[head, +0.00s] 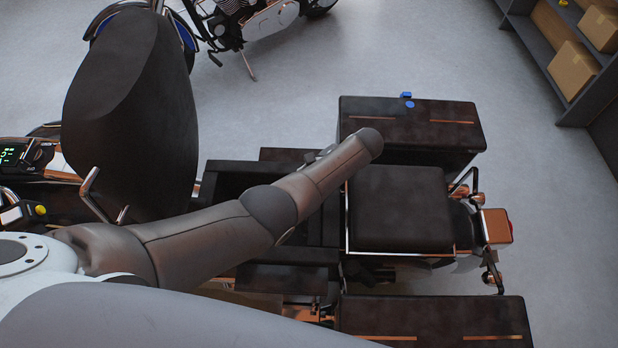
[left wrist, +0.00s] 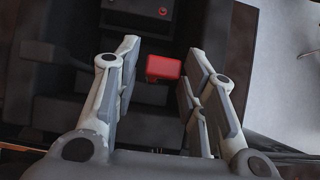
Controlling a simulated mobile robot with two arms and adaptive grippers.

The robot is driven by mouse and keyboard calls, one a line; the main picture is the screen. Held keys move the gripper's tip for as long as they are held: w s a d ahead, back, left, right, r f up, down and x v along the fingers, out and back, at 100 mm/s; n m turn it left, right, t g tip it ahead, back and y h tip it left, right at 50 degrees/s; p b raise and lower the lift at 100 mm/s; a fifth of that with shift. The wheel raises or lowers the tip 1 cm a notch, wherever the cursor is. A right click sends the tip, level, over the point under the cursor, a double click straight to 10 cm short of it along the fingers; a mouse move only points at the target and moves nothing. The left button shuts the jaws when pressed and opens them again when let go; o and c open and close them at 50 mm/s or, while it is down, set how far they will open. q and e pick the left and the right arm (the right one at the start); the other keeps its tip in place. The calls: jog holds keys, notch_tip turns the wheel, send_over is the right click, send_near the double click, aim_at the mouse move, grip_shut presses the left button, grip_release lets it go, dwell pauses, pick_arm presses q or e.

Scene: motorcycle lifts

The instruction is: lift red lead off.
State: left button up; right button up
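The red lead's end (left wrist: 165,68) is a small red block in the left wrist view, in a dark compartment. My left gripper (left wrist: 162,52) is open, its two grey-and-white fingers apart on either side of the red block. A gap shows at the left finger; at the right finger the block is very close, and I cannot tell if they touch. In the head view the red lead and my left gripper's fingers are hidden, with a dark arm-like shape lying across the motorcycle's open middle. My right gripper is in neither view.
A tall dark seat (head: 135,110) stands tilted up at left. Dark side boxes (head: 410,120) and (head: 435,318) flank a flat rear seat (head: 400,208). Another motorcycle (head: 235,25) stands behind. Shelves with cardboard boxes (head: 572,70) are at right. Grey floor is clear between.

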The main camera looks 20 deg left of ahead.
pick_arm(q)
jog(key=shift+o, duration=0.4)
jog(key=v, duration=0.7)
jog(key=shift+r, duration=0.3)
jog(key=shift+d, duration=0.15)
